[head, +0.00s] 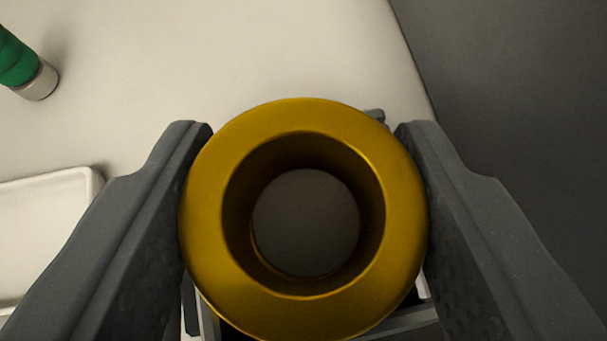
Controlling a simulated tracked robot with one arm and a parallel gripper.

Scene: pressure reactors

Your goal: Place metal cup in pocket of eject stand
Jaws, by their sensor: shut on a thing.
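The metal cup (205,215) is a thick gold ring with a round hollow, seen from straight above in the head view. A plain grey round surface shows at the bottom of its hollow. My gripper (303,135) is shut on the cup, with one dark grey finger against its left side and one against its right. A grey metal frame (405,322), perhaps the eject stand, shows only in part below the cup. The cup hides most of it, and I can see no pocket. I cannot tell whether the cup touches it.
A white tray (85,185) lies on the pale table at the left. A green cylinder with a silver end (20,62) is at the upper left. The table's edge runs down the right, with dark floor beyond.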

